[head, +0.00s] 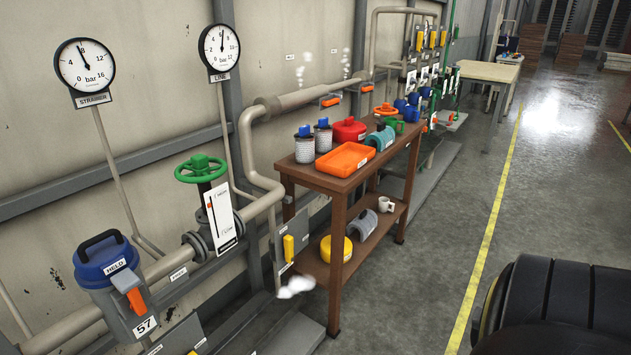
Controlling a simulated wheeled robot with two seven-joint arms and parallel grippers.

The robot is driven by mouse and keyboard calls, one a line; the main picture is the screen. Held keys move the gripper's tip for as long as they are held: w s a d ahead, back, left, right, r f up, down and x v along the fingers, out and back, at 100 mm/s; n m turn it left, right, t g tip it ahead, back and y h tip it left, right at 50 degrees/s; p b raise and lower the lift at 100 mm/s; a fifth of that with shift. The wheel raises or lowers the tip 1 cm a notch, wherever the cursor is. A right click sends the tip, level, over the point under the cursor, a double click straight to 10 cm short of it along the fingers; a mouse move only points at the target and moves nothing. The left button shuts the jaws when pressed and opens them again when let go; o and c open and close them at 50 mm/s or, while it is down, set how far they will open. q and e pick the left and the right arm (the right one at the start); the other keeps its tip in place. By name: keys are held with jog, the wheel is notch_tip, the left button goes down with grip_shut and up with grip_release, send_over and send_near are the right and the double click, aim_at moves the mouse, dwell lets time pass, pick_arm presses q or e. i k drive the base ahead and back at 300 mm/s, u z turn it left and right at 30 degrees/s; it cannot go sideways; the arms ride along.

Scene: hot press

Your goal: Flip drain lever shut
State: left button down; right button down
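No lever in view carries a label I can read as drain. A yellow lever (289,248) stands upright on a grey plate below the pipe, left of the wooden table. A white puff of steam (296,287) hangs just below it near the floor. An orange lever (135,301) is on the blue-lidded strainer (104,260), whose tags read HELD and 57. Two more orange levers, a nearer one (331,101) and a farther one (367,88), sit on the wall pipe, with steam wisps above. Neither of my grippers is in view.
A green handwheel valve (201,169) and two dial gauges, STRAINER (85,66) and LINE (219,48), stand along the pipe. The wooden table (338,185) holds canisters, an orange tray (345,159) and valve parts. Open floor (430,230) lies right of it, with a yellow line (487,235).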

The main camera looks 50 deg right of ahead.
aim_at(288, 239)
jog(key=z, duration=0.95)
jog(key=k, duration=0.5)
jog(key=z, duration=1.55)
jog(key=i, duration=0.95)
jog(key=u, duration=1.9)
jog(key=i, duration=0.15)
jog(key=u, duration=0.1)
